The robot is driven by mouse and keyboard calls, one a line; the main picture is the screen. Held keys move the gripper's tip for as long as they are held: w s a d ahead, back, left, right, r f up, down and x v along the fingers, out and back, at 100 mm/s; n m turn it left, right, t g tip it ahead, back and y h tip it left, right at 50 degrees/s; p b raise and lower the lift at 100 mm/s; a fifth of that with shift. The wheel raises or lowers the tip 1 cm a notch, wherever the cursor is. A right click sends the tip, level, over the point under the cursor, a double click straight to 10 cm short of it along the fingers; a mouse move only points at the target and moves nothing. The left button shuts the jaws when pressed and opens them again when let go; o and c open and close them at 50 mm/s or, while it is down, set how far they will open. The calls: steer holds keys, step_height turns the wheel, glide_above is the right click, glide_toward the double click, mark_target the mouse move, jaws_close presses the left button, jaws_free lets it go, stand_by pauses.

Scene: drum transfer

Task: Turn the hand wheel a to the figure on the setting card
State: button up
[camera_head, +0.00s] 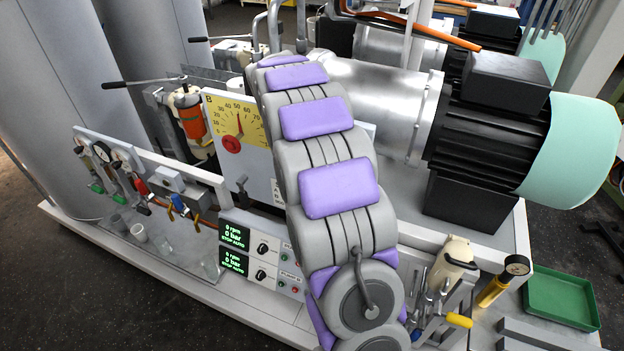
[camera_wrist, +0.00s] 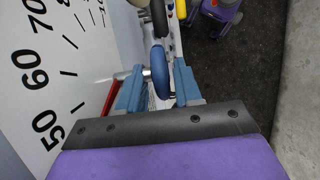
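In the wrist view a white dial plate (camera_wrist: 30,85) shows 50, 60 and 70. A blue wheel (camera_wrist: 160,82), seen nearly edge-on with a grey shaft at its left, is probably hand wheel a. My gripper (camera_wrist: 158,88) has its two blue-grey fingers apart, one on each side of the wheel; I see no clear grip. A red part (camera_wrist: 115,97) lies behind the left finger. In the head view my arm hides the gripper and wheel.
A yellow dial B (camera_head: 217,112) with a red knob (camera_head: 231,145) stands left of my arm. Control boxes (camera_head: 262,262) sit below it. A motor (camera_head: 492,125) is at right, and a green tray (camera_head: 562,297) lies at lower right. Valves and gauges (camera_head: 104,153) line the left panel.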

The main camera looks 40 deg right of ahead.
steer(key=shift+o, duration=0.9)
steer(key=shift+s, duration=0.1)
steer(key=shift+r, duration=0.1)
steer(key=p+v, duration=0.5)
steer(key=v, duration=1.2)
steer(key=shift+a, duration=0.1)
